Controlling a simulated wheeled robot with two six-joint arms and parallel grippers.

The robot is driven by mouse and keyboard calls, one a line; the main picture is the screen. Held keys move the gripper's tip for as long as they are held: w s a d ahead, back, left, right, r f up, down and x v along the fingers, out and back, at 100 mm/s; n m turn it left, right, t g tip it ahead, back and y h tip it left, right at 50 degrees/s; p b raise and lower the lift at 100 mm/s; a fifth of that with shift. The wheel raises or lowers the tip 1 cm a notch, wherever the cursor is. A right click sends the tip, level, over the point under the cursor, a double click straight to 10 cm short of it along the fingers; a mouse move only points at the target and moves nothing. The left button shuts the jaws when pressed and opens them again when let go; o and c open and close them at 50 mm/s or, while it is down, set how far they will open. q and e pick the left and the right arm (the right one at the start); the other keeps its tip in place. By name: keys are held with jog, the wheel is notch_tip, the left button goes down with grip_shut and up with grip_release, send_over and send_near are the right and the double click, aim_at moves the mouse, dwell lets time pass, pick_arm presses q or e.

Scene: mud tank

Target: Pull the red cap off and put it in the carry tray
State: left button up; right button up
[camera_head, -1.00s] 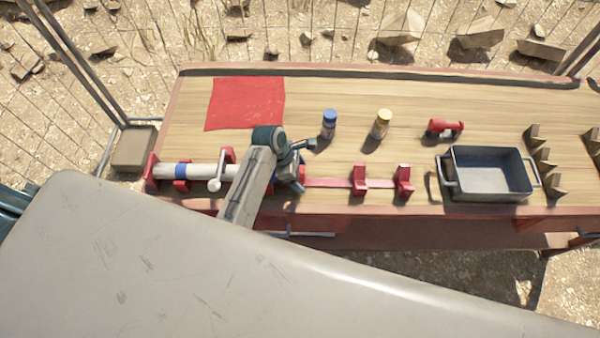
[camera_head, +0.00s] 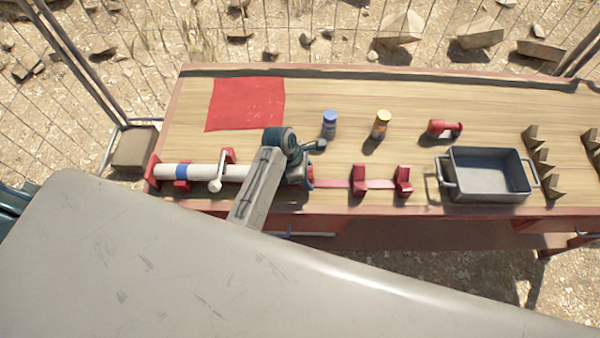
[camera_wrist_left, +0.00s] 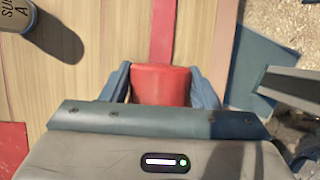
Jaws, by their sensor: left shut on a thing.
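A white tube (camera_head: 205,172) with a blue band lies along the front left of the bench in red holders. My left gripper (camera_head: 308,174) is at its right, with the arm covering part of the tube. In the left wrist view the red cap (camera_wrist_left: 161,84) sits between the two blue fingers, which are shut on its sides. A bit of the cap (camera_head: 311,176) shows in the head view. I cannot tell whether it still touches the tube, as that end is hidden. The dark grey carry tray (camera_head: 488,197) stands at the right with nothing visible inside. My right gripper is not in view.
A red rail with two empty red holders (camera_head: 403,182) runs right of my gripper toward the tray. Behind stand a blue-lidded jar (camera_head: 329,124), a yellow-lidded jar (camera_head: 380,125) and a red fitting (camera_head: 445,128). Brown wedges (camera_head: 543,158) stand at the far right. A red cloth (camera_head: 246,103) lies at back left.

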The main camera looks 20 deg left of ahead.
pick_arm(q)
jog(key=shift+w+d, duration=0.2)
jog(key=shift+d, duration=0.45)
jog(key=shift+w+d, duration=0.15)
jog(key=shift+d, duration=0.45)
notch_tip(320, 180, up, 8)
jog(key=shift+f, duration=0.2)
dwell(0.3)
